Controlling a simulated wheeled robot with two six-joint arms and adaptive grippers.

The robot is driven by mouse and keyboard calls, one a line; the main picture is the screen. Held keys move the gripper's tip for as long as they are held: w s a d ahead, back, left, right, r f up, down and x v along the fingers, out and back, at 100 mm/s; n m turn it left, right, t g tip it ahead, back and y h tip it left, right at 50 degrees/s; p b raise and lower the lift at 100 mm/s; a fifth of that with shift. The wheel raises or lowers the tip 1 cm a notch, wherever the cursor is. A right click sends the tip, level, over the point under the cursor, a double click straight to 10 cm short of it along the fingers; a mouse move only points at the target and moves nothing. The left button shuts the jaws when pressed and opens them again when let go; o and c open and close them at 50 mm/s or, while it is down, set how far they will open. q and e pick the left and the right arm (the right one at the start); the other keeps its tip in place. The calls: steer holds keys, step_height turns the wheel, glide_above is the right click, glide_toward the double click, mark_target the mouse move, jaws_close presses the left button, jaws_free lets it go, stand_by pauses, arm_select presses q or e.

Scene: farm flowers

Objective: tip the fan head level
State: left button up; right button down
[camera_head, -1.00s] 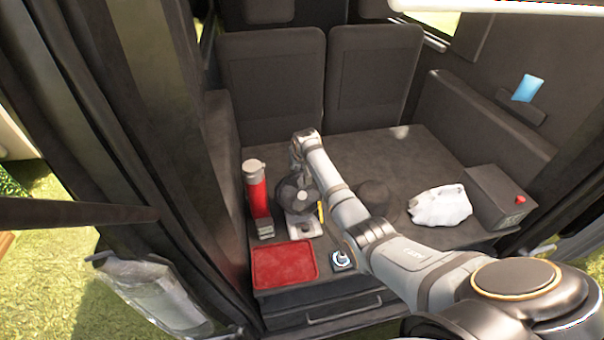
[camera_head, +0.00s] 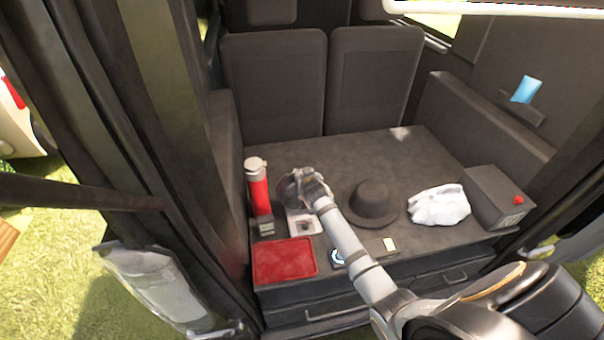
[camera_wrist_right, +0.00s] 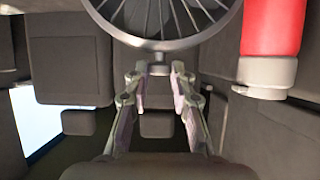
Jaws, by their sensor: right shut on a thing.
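The fan has a dark round head (camera_head: 287,191) and a pale base (camera_head: 301,223), and stands on the dark surface beside a red flask. My right gripper (camera_head: 301,178) is at the upper part of the head and hides some of it. In the right wrist view the wire-caged fan head (camera_wrist_right: 165,18) fills the top. A small tab (camera_wrist_right: 160,68) on its rim sits between the fingertips of my right gripper (camera_wrist_right: 160,74), which is shut on it. The exact tilt of the head is hard to tell. My left gripper is not in view.
A red flask (camera_head: 259,190) stands close left of the fan. A red tray (camera_head: 284,261) lies in front. A dark hat (camera_head: 373,204), white cloth (camera_head: 438,205) and dark box with a red button (camera_head: 498,197) are to the right. The back of the surface is clear.

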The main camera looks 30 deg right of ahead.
stand_by(0.3)
steer(key=c, duration=1.2)
jaws_free()
steer(key=shift+o, duration=0.2)
steer(key=v, duration=1.2)
steer(key=shift+s, duration=0.15)
